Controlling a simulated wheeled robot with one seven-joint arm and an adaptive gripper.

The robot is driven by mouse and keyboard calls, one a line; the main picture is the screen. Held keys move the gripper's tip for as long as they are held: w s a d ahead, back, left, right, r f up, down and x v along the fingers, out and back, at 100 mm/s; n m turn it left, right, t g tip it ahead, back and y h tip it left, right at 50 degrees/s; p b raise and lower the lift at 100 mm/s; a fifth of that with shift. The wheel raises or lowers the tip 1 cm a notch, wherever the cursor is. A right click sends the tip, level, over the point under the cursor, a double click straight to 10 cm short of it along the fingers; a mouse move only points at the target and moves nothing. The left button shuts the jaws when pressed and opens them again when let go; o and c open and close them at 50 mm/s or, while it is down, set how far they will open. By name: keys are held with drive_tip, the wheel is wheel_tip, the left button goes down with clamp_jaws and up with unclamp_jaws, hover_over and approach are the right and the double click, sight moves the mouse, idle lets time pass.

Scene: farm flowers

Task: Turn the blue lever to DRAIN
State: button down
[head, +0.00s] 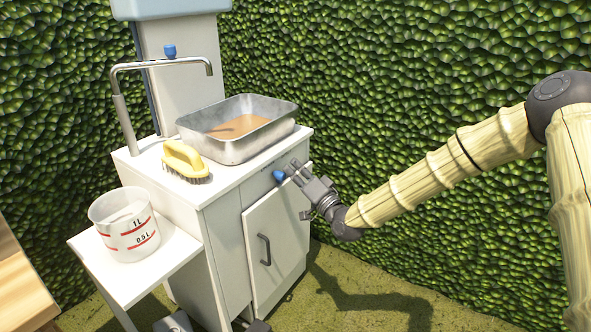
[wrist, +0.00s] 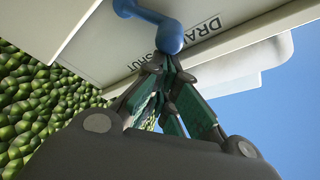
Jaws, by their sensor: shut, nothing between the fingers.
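The blue lever (head: 279,176) is on the upper front of the white cabinet, below the countertop edge. In the wrist view the blue lever (wrist: 168,36) ends in a round knob, beside a label (wrist: 205,28) reading DRAIN and SHUT. The lever's arm runs from its pivot at upper left to the knob, which lies by the label. My gripper (head: 289,168) is at the cabinet front by the lever. In the wrist view my gripper (wrist: 166,62) is shut and its fingertips are at the knob, seemingly touching it; exact contact is unclear.
A metal basin (head: 240,140) with brown liquid and a yellow brush (head: 185,160) stand on the countertop under a tap (head: 160,65). A measuring jug (head: 125,225) stands on a side shelf at left. The cabinet door (head: 275,250) is below the lever. A leafy hedge wall (head: 400,80) is behind.

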idle(0.4)
wheel_tip(320, 180, up, 3)
drive_tip(key=w+d+p, duration=0.2)
drive_tip(key=w, duration=0.1)
drive_tip(key=p+v, duration=0.1)
drive_tip(key=v, duration=0.9)
drive_tip(key=shift+s+f, duration=0.2)
drive_tip(key=shift+f, duration=0.1)
